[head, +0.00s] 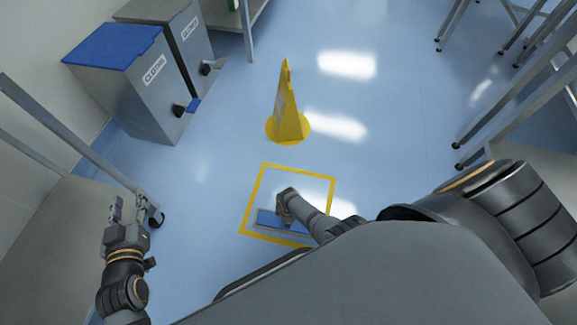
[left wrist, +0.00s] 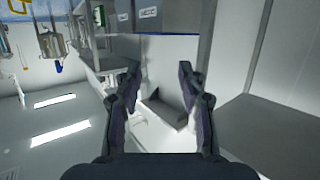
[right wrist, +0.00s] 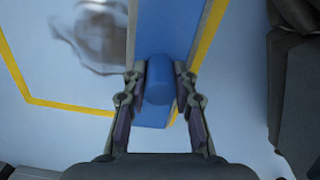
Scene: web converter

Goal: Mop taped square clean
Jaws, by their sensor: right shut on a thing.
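A yellow taped square (head: 325,200) lies on the blue floor in the head view. A flat blue mop head (head: 268,219) rests inside its lower part, close to the near tape line. My right gripper (head: 284,211) is over the mop head; in the right wrist view it is shut on the mop's round blue grip (right wrist: 158,80). A grey, smeared patch (right wrist: 97,36) shows inside the tape beside the mop head; I cannot tell whether it is liquid or glare. My left gripper (head: 130,208) is at the left, open and empty, with its fingers apart in the left wrist view (left wrist: 158,78).
A yellow floor cone (head: 287,108) stands just beyond the square. Two grey bins (head: 150,80), one with a blue lid, stand at the upper left. Table legs (head: 457,150) on wheels are at the right. The floor between is clear, with bright light reflections.

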